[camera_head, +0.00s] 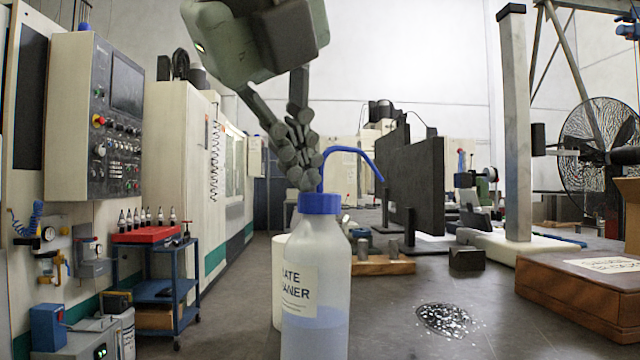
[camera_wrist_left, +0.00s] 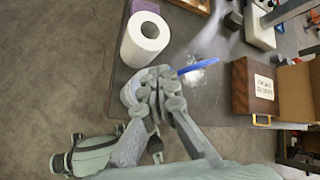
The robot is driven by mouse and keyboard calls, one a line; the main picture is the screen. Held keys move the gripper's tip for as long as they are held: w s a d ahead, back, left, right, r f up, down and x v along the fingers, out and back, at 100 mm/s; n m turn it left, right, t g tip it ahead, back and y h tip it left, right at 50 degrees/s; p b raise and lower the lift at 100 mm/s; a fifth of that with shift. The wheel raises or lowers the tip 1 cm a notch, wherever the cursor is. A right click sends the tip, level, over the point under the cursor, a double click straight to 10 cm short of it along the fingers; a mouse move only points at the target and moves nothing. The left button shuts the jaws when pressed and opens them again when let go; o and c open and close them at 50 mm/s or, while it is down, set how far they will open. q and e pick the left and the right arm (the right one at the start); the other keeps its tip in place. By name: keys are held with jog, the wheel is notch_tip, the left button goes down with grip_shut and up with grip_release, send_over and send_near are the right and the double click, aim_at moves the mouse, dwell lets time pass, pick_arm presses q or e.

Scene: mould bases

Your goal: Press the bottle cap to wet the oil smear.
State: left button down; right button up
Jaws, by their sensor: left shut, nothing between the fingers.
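A translucent bottle (camera_head: 316,270) with a blue cap (camera_head: 319,203), a label and pale blue liquid stands upright in the head view's foreground. Its blue spout (camera_head: 350,150) bends right; it also shows in the left wrist view (camera_wrist_left: 198,66). My left gripper (camera_head: 303,178) comes down from above, its fingers shut together and empty. The fingertips are right at the cap's top; I cannot tell whether they touch it. In the left wrist view the shut fingers (camera_wrist_left: 160,88) cover most of the bottle. The oil smear (camera_head: 447,320), dark with bright specks, lies on the table to the right.
A white paper roll (camera_wrist_left: 145,40) stands near the bottle, mostly hidden behind it in the head view. A brown wooden box (camera_head: 575,300) with a white label is at the right. A dark upright plate (camera_head: 415,185) stands behind. The tabletop around the smear is clear.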

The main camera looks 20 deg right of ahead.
pick_arm(q)
jog(key=shift+f, duration=0.35)
jog(key=shift+d+r, duration=0.1)
jog(key=shift+r, duration=0.3)
notch_tip(320, 180, up, 6)
jog(key=p, duration=0.3)
dwell(0.5)
dwell(0.3)
